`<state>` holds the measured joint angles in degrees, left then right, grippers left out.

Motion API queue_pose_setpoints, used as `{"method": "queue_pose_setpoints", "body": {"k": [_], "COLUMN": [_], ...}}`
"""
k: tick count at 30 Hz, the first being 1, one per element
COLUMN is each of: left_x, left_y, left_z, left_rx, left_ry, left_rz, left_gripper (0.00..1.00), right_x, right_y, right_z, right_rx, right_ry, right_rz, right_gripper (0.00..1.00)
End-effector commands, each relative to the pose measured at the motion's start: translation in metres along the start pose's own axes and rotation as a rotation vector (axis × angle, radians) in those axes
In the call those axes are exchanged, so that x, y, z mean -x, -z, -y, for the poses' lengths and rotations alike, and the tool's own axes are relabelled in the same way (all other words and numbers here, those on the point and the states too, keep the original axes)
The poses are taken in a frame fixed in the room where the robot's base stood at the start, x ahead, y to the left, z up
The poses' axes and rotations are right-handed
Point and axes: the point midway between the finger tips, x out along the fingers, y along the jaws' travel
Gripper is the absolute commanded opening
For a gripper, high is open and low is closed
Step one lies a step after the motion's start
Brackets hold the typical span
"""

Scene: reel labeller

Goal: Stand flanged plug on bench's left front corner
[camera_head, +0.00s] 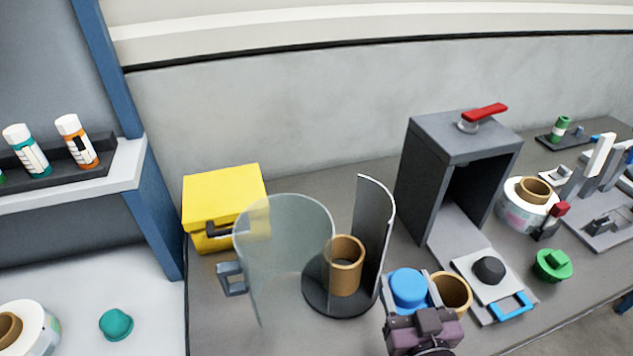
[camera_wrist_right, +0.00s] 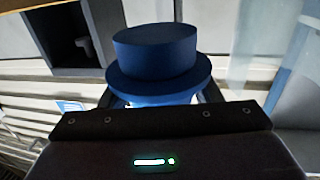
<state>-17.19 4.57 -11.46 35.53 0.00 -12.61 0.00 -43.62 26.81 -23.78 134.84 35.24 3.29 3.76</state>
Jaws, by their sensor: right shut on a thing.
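The blue flanged plug (camera_head: 409,287) is held in my right gripper (camera_head: 411,309), over the front part of the grey bench (camera_head: 222,318). In the right wrist view, the plug (camera_wrist_right: 156,58) shows a round top above a wider flange, with the jaws (camera_wrist_right: 160,101) closed around its lower part. The bench's left edge runs down the picture beside the white surface. Its left front corner lies below the frame and is not seen. My left gripper is not in view.
A clear curved guard (camera_head: 285,250) and tan core on a dark round base (camera_head: 335,303) stand left of the gripper. A tan ring (camera_head: 455,292) is close on its right. A yellow box (camera_head: 222,192) and grey press frame (camera_head: 455,135) stand behind. Bench front left looks clear.

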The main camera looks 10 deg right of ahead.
Motion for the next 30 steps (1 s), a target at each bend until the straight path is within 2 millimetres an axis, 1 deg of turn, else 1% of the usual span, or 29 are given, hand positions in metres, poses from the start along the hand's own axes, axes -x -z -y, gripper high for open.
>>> {"method": "queue_pose_setpoints", "body": {"k": [4,7,12,15,21,25,30], "left_x": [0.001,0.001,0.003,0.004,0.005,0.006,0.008], "left_y": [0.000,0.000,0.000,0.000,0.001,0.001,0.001], "left_z": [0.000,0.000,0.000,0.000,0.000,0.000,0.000], "left_rx": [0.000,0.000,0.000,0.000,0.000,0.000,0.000], "left_ry": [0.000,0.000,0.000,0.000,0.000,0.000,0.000], "left_rz": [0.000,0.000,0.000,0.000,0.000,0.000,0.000], "left_gripper": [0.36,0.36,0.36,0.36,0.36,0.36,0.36], "right_x": [-0.010,-0.026,-0.059,-0.075,-0.102,-0.117,-0.131], "right_y": [0.008,0.021,0.051,0.067,0.101,0.122,0.144], "right_z": [0.006,0.018,0.042,0.056,0.075,0.082,0.085], "right_rx": [0.001,0.003,0.007,0.009,0.007,0.006,0.003], "right_ry": [0.036,0.098,0.243,0.324,0.457,0.521,0.568], "right_rz": [-0.006,-0.011,-0.012,-0.011,-0.010,-0.010,-0.007], "right_gripper": [0.29,0.29,0.29,0.29,0.29,0.29,0.29]}}
